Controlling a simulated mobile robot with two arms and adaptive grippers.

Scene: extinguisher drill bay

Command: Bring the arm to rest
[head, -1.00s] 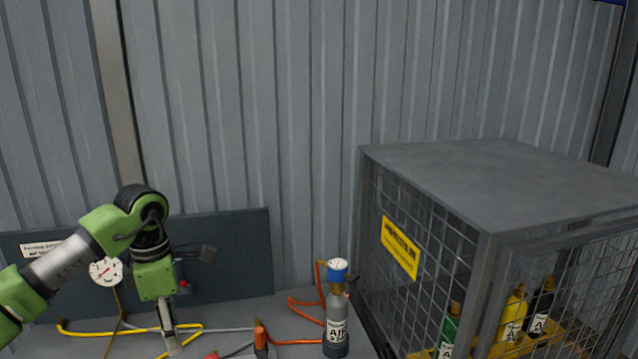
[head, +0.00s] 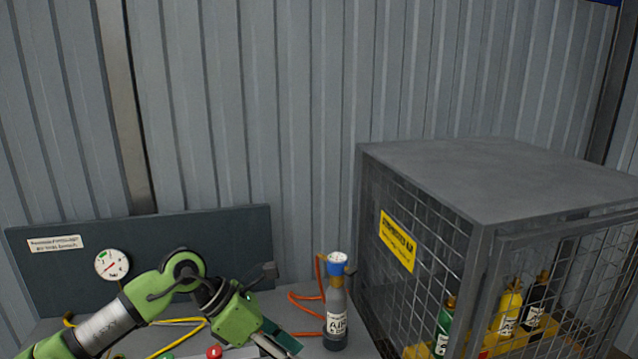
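My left arm comes in from the left, low over the bench, its green wrist tilted down to the right. My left gripper (head: 275,346) is at the bottom edge of the head view, to the left of a grey air cylinder (head: 337,310) with a blue collar and a dial on top. The cylinder stands upright and apart from the gripper. The fingertips are partly cut off, and I cannot tell whether they are open or shut. A teal patch shows beside the fingers; I cannot tell what it is. My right gripper is not in view.
A grey mesh cage (head: 490,180) at the right holds green, yellow and black bottles in a yellow tray. A dark panel (head: 200,240) with a gauge (head: 112,264) stands behind my arm. Orange hose (head: 305,303) and yellow hose (head: 185,322) lie on the bench.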

